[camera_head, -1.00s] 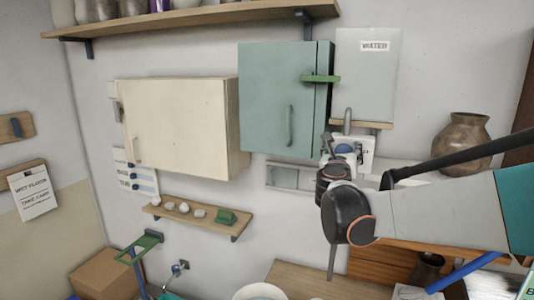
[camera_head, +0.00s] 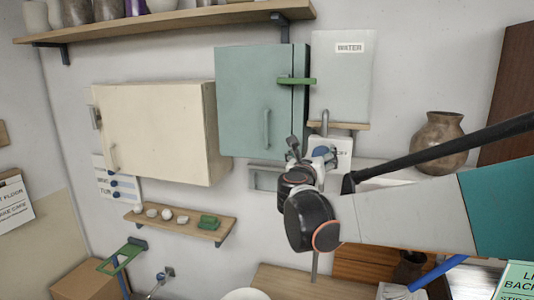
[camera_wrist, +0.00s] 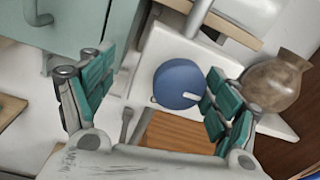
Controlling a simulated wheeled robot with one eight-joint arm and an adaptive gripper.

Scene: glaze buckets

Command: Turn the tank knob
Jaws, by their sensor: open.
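The water tank (camera_head: 340,88) is a pale grey box on the wall with a "WATER" label. Below it, a round blue knob (camera_wrist: 178,84) with a white pointer sits on a white plate in the wrist view. In the head view the knob (camera_head: 322,153) is partly hidden by my gripper (camera_head: 309,148). In the wrist view my gripper (camera_wrist: 153,85) is open, with a green-padded finger on each side. The knob lies between the fingers, closer to the right one, which overlaps its edge. No grip on the knob shows.
A teal cabinet (camera_head: 247,100) with a green latch stands left of the tank. A cream cabinet (camera_head: 155,130) is farther left. A brown vase (camera_head: 438,142) stands on a ledge at right. A small shelf (camera_head: 180,222) holds pale lumps and a green piece.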

